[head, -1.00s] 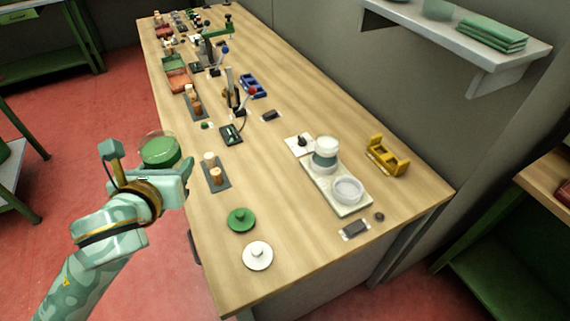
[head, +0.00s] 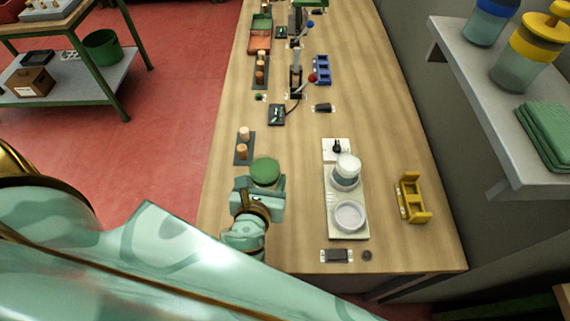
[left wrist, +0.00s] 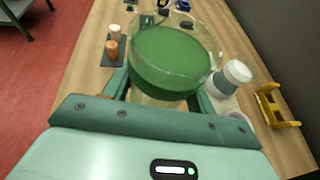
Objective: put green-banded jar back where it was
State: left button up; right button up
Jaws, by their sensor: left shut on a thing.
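My left gripper (head: 262,190) is shut on the green-banded jar (head: 265,168), held over the near left part of the workbench. In the left wrist view the jar (left wrist: 172,58) is clear glass with a wide green part, between the fingers (left wrist: 160,92). It has no lid on. On the wall shelf (head: 462,110) stand a yellow-banded jar (head: 527,62) and a blue-banded jar (head: 488,20). My right gripper is not in view.
A pale tray (head: 349,235) on the workbench (head: 300,190) holds a white-topped jar (head: 346,171) and a round dish (head: 349,216). A yellow stand (head: 412,198) is to its right. Cork stoppers (head: 243,140) stand left. A folded green cloth (head: 548,138) lies on the shelf.

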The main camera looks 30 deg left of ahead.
pick_arm(q)
jog(key=d+f+b+x, duration=0.1)
jog(key=x, duration=0.8)
jog(key=b, duration=0.3)
send_over(284, 171)
jog(key=f, duration=0.5)
jog(key=shift+s+d, duration=0.1)
jog(key=shift+s, duration=0.3)
jog(key=shift+w+f+b, duration=0.2)
jog(key=shift+f+b, duration=0.35)
jog(key=shift+f, duration=0.4)
jog(key=shift+w+f+b, duration=0.15)
jog(key=shift+f+b, duration=0.35)
jog(key=shift+f, duration=0.45)
jog(key=shift+f, duration=0.2)
jog(key=o, duration=1.2)
jog(key=shift+s+r, duration=0.1)
